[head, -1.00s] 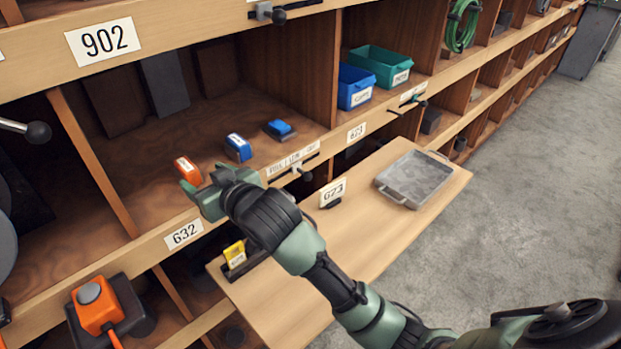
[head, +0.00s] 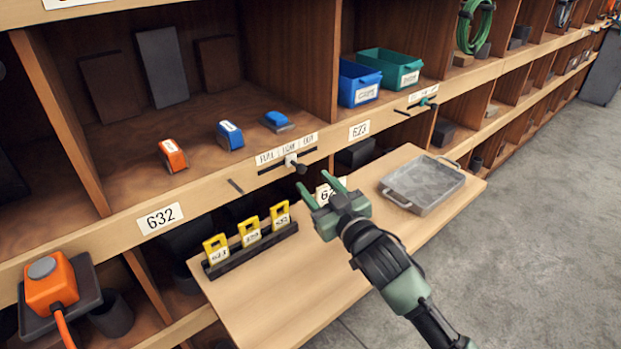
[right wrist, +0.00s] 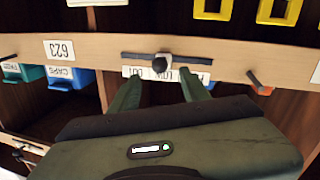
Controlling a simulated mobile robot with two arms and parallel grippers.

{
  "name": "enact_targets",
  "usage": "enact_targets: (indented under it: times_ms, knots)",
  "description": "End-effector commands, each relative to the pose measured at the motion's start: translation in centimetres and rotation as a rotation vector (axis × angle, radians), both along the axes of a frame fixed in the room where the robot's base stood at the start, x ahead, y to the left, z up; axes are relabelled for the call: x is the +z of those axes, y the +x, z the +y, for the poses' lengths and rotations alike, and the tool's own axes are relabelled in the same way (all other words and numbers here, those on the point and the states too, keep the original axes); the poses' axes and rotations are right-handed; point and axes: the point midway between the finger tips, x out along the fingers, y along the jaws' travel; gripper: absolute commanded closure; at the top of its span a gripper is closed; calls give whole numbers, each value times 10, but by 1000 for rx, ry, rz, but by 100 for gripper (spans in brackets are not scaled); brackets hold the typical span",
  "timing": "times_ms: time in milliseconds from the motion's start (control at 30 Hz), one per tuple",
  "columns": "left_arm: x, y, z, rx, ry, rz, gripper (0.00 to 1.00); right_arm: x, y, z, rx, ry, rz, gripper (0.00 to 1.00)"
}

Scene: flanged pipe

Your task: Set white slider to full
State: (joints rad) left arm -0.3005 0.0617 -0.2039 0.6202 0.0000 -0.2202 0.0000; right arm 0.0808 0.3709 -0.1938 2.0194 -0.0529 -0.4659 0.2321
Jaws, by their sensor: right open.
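The white slider (head: 291,160) with a dark knob sits near the middle of its dark slot, on the shelf edge under a label strip (head: 285,149) reading FULL, LOW and OUT. It is about below LOW. My right gripper (head: 318,181) is open and empty, a little below and to the right of the slider, apart from it. In the right wrist view, the slider (right wrist: 165,57) shows beyond and between the two spread fingertips (right wrist: 161,84), and the labels appear upside down. My left gripper is not in view.
A pull-out board (head: 290,290) below the shelf holds a rack of yellow tags (head: 250,232) and a grey metal tray (head: 424,184). A small dark peg (head: 235,185) sticks out of the shelf edge left of the slot. An orange block (head: 173,156) and blue blocks (head: 230,136) stand above.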

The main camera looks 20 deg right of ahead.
Motion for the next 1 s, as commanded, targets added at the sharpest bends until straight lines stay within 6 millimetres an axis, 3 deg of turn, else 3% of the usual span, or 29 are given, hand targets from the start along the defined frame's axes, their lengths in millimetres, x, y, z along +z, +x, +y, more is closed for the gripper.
enact_targets:
  times_ms: [133, 300, 700, 733, 900, 1000]
  knots:
    - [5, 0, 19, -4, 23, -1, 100, 3, 26, 4, -1, 1, 1, 54]
    - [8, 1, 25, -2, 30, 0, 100, 2, 49, 8, 0, 1, 1, 54]
    - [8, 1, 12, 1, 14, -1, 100, 0, 60, 10, -1, 1, 3, 54]
    - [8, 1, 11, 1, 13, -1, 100, 0, 60, 10, -1, 1, 3, 56]
    - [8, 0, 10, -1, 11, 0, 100, 0, 60, 10, -1, 1, 3, 100]
    - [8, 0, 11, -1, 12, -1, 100, 0, 60, 10, -1, 1, 3, 100]
